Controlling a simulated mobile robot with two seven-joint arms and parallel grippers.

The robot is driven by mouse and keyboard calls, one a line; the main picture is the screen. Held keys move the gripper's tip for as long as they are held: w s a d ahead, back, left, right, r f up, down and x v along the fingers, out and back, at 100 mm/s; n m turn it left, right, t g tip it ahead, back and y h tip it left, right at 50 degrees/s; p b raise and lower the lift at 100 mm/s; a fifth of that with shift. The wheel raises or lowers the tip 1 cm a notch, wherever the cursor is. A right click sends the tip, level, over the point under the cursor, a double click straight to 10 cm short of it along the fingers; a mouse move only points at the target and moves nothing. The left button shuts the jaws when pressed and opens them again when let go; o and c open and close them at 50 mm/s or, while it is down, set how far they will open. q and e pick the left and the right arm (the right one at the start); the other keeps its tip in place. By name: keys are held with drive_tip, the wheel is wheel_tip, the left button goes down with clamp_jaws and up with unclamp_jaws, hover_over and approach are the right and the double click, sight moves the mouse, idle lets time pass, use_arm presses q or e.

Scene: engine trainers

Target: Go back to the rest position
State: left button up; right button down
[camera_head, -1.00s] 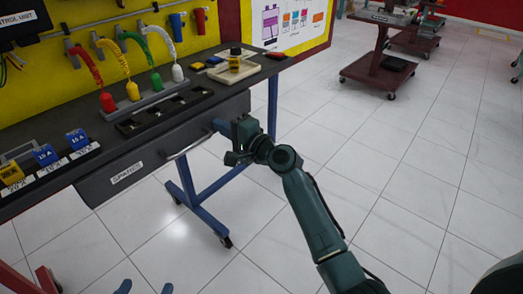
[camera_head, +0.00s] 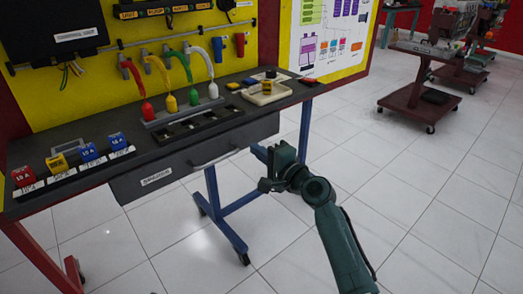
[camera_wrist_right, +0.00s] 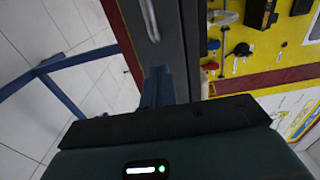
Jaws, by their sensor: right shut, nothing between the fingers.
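My right arm reaches up from the bottom of the head view. My right gripper (camera_head: 258,152) has its blue fingers shut and empty. It is in front of the workbench, just right of the handle (camera_head: 218,158) of the drawer (camera_head: 150,182), and appears apart from it. In the right wrist view the blue fingers (camera_wrist_right: 157,88) point toward the dark bench front (camera_wrist_right: 183,30), where a metal handle (camera_wrist_right: 150,18) shows beyond them. My left gripper is not in view.
Blue bench legs (camera_head: 225,220) stand below. Wheeled carts (camera_head: 420,100) are at the back right. The tiled floor on the right is clear.

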drive_tip(key=s+d+f+n+h, duration=0.2)
drive_tip(key=s+d+f, duration=0.1)
drive_tip(key=s, duration=0.4)
drive_tip(key=s+d+f+n+h, duration=0.1)
drive_tip(key=s+d+f+n, duration=0.15)
drive_tip(key=s, duration=0.45)
drive_tip(key=s+d+f+n+h, duration=0.1)
drive_tip(key=s+d+f+h, duration=0.1)
drive_tip(key=s+d+f, duration=0.35)
use_arm(q)
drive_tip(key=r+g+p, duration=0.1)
drive_tip(key=p, duration=0.5)
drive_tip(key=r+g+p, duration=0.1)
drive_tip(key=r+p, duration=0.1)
drive_tip(key=p, duration=0.4)
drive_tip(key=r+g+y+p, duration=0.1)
drive_tip(key=p, duration=0.5)
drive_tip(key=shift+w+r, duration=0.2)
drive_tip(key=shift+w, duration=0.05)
use_arm(e)
drive_tip(key=s+r+n+g+h, duration=0.2)
drive_tip(key=s+r+n+g, duration=0.2)
drive_tip(key=s, duration=0.9)
wheel_tip(320, 180, up, 2)
drive_tip(key=n, duration=0.4)
drive_tip(key=shift+a+r, duration=0.2)
drive_tip(key=shift+a, duration=0.05)
